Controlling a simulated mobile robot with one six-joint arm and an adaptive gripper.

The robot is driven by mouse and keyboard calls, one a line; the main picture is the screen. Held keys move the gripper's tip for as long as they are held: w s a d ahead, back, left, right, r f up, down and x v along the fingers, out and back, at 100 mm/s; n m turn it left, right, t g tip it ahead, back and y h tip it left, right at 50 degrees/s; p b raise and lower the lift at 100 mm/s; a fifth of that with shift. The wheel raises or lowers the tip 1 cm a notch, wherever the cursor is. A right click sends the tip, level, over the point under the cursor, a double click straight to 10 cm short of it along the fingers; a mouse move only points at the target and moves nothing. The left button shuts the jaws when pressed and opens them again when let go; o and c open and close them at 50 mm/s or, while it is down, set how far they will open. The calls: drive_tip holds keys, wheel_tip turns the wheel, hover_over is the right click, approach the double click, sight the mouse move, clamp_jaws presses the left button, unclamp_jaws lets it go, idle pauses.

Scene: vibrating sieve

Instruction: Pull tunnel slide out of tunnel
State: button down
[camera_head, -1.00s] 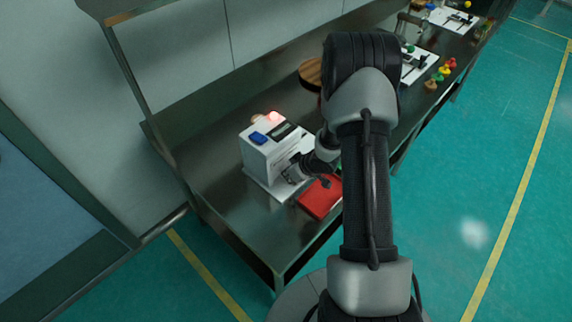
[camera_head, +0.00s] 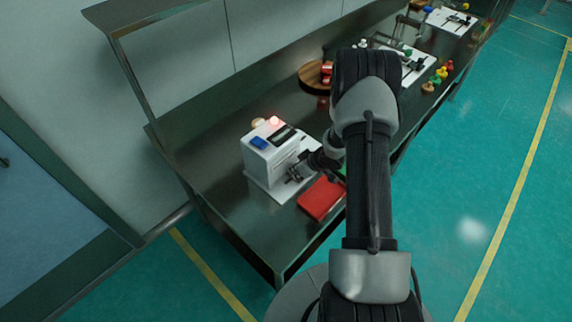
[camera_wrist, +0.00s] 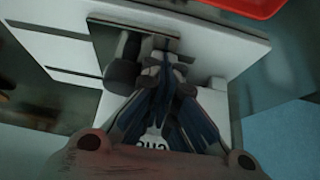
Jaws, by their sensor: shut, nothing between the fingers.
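The white box-shaped machine (camera_head: 272,154), with a blue part and a glowing red light on top, stands on a white base plate (camera_head: 257,182) on the metal bench. My gripper (camera_head: 294,175) is at its right-hand front side, just above the base plate. In the wrist view my gripper (camera_wrist: 163,68) is shut with nothing held, its fingers together close to the white machine side (camera_wrist: 60,50). A dark flat panel (camera_wrist: 112,28) and a dark rounded part (camera_wrist: 123,70) are beside the fingertips. I cannot tell for sure which part is the tunnel slide; my fingers hide some of that area.
A red tray (camera_head: 321,198) lies right of the base plate, near the bench's front edge; it also shows in the wrist view (camera_wrist: 250,6). A round wooden board (camera_head: 311,72) and small coloured objects (camera_head: 440,74) are farther back. The bench's near left end is clear.

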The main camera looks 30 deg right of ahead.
drive_tip(key=shift+w+d+r+p, duration=0.1)
drive_tip(key=shift+w+d+p, duration=0.15)
drive_tip(key=shift+d+p, duration=0.55)
drive_tip(key=shift+w+d+f+p, duration=0.1)
drive_tip(key=shift+w+d+p, duration=0.2)
drive_tip(key=shift+d+p, duration=0.45)
drive_tip(key=shift+w+d+r+p, duration=0.1)
drive_tip(key=shift+w+d+p, duration=0.15)
drive_tip(key=shift+d+p, duration=0.55)
drive_tip(key=shift+w+d+p, duration=0.3)
drive_tip(key=shift+d, duration=0.55)
drive_tip(key=shift+w+d+p, duration=0.3)
drive_tip(key=shift+w+d, duration=0.05)
drive_tip(key=shift+d, duration=0.55)
drive_tip(key=shift+w+d+p, duration=0.3)
drive_tip(key=shift+d, duration=0.55)
drive_tip(key=shift+a, duration=0.2)
drive_tip(key=shift+s+a, duration=0.25)
drive_tip(key=shift+a, duration=0.2)
drive_tip(key=p+v, duration=0.6)
drive_tip(key=v, duration=0.2)
drive_tip(key=shift+s+r+p, duration=0.25)
drive_tip(key=shift+r+p, duration=0.05)
drive_tip(key=shift+p, duration=0.05)
